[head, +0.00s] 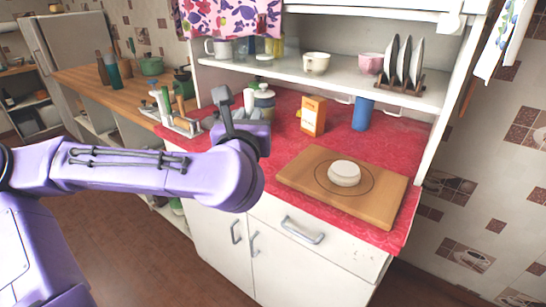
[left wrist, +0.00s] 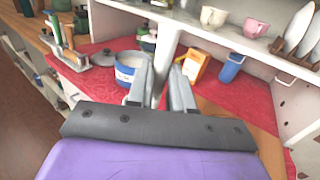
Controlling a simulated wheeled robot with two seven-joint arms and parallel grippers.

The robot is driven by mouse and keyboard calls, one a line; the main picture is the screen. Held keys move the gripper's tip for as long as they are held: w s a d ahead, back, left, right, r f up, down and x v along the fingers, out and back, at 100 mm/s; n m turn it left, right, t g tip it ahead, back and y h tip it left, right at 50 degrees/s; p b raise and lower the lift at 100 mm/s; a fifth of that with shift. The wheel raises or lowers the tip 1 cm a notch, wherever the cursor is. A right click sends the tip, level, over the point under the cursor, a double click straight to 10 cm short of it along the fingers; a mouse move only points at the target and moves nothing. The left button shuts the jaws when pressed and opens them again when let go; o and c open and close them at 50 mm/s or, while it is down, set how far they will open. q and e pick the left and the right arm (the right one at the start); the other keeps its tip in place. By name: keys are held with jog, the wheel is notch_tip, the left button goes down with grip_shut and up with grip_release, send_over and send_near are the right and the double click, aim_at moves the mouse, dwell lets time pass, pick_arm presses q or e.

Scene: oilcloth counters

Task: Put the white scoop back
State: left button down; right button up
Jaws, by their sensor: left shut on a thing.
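My left gripper (left wrist: 161,85) is shut on a white scoop (left wrist: 168,45), which stands up between the fingers in the left wrist view. In the head view my left gripper (head: 240,125) is above the back left of the red counter, and a pale part of the scoop (head: 248,100) shows behind it. The scoop's lower end is hidden. A white canister with a blue band (left wrist: 128,75) stands open just left of the fingers, with pale contents; it also shows in the head view (head: 264,103). My right gripper is not in view.
A round lid (left wrist: 103,58) lies left of the canister. An orange box (head: 312,115) and a blue cup (head: 362,113) stand to the right. A wooden board (head: 295,178) with a round white lump (head: 344,173) lies in front. A dish shelf (head: 290,77) overhangs the back.

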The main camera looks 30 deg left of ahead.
pick_arm(q)
jog(key=p, duration=0.2)
jog(key=r+p, duration=0.1)
jog(key=p, duration=0.1)
jog(key=shift+w+a+r+p, duration=0.2)
jog(key=shift+w+r+p, duration=0.05)
jog(key=shift+w+p, duration=0.15)
jog(key=w+a+f+p, duration=0.1)
jog(key=w+f, duration=0.3)
jog(key=w+a+f+p, duration=0.1)
jog(key=w+f, duration=0.3)
jog(key=f, duration=0.1)
jog(key=w+a+f+p, duration=0.1)
jog(key=w+f, duration=0.3)
jog(key=f, duration=0.1)
jog(key=shift+a, duration=0.2)
jog(key=shift+f, duration=0.1)
jog(key=shift+s+f, duration=0.1)
jog(key=shift+f, duration=0.05)
jog(key=c, duration=1)
grip_release()
jog(key=shift+o, duration=0.2)
